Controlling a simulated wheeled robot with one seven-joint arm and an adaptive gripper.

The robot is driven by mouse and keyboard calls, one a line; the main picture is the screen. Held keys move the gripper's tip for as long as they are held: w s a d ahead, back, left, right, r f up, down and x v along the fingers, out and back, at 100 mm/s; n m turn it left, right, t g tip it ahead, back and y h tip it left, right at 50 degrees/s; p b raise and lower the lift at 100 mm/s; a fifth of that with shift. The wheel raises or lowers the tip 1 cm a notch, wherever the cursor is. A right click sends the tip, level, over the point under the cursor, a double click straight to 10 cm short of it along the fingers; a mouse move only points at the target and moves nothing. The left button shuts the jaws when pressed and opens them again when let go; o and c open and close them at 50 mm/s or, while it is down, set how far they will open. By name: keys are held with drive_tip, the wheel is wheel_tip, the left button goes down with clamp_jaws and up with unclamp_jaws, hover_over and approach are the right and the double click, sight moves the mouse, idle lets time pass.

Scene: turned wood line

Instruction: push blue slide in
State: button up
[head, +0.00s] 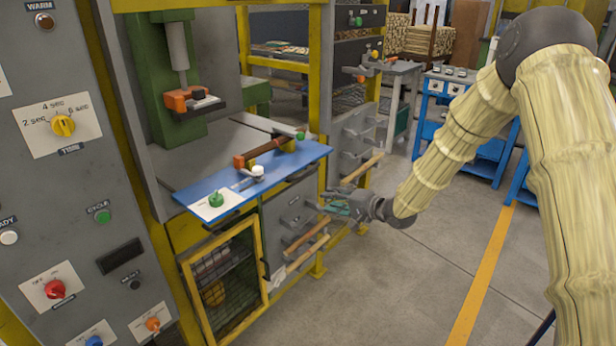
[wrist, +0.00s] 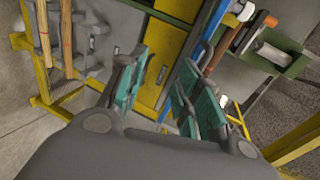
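The blue slide (head: 288,164) is a flat blue board at the front of the grey press table in the head view, with its front edge overhanging the cabinet below. A brown wooden bar, a white knob and green knobs sit on it. In the wrist view a blue strip that looks like its edge (wrist: 212,25) runs at the upper right. My gripper (head: 326,204) is in front of and lower than the slide's right end, apart from it. In the wrist view its teal-padded fingers (wrist: 160,72) are spread with nothing held between them.
Wooden-handled bars (head: 305,240) stick out from the grey cabinet below my gripper. A yellow-framed mesh cage (head: 257,262) stands below the slide. A green press (head: 160,90) rises behind it. The floor (head: 420,275) to the right is clear.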

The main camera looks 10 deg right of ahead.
drive_tip(key=y, duration=0.1)
approach(309, 172)
drive_tip(key=x, duration=1)
drive_tip(key=shift+w+a, duration=0.15)
drive_tip(key=shift+w, duration=0.15)
clamp_jaws()
